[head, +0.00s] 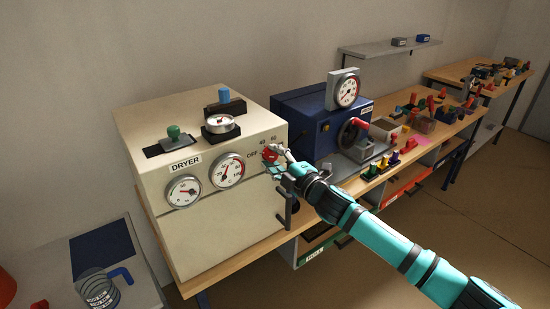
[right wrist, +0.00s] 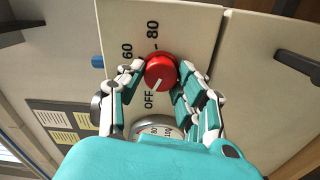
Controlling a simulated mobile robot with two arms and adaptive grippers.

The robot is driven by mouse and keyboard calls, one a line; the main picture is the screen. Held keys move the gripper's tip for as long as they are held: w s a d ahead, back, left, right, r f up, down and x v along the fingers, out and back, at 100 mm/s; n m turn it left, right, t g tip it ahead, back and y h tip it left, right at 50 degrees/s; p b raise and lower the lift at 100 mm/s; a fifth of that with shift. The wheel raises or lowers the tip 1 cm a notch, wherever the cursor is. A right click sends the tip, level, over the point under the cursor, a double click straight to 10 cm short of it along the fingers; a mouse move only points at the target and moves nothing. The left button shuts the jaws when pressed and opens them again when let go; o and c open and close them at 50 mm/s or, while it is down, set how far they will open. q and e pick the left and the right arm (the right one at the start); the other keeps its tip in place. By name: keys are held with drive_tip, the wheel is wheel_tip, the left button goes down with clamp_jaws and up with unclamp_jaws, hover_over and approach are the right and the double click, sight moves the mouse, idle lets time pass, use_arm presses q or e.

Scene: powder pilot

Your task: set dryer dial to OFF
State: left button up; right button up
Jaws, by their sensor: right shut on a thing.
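The dryer (head: 205,190) is a cream box on the bench with a DRYER label, seen at the left of the head view. Its red dial (head: 270,155) is on the front face at the right, beside the printed OFF. In the right wrist view the red dial (right wrist: 160,70) shows a white pointer mark slanting down-left, toward the OFF print; 60 and 80 are printed above. My right gripper (head: 279,153) is at the dial, its fingers (right wrist: 162,82) shut on it from both sides. The fingers hide part of the dial in the head view. My left gripper is not in view.
Two round gauges (head: 228,170) sit left of the dial. A dark handle (head: 288,205) is just below my right gripper on the dryer's front. A blue machine (head: 310,120) stands close on the right. Small parts crowd the bench beyond; the floor at right is clear.

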drive_tip(key=shift+f+n, duration=0.1)
drive_tip(key=shift+n, duration=0.8)
drive_tip(key=o, duration=1.1)
drive_tip(key=shift+o, duration=0.2)
drive_tip(key=v, duration=1.2)
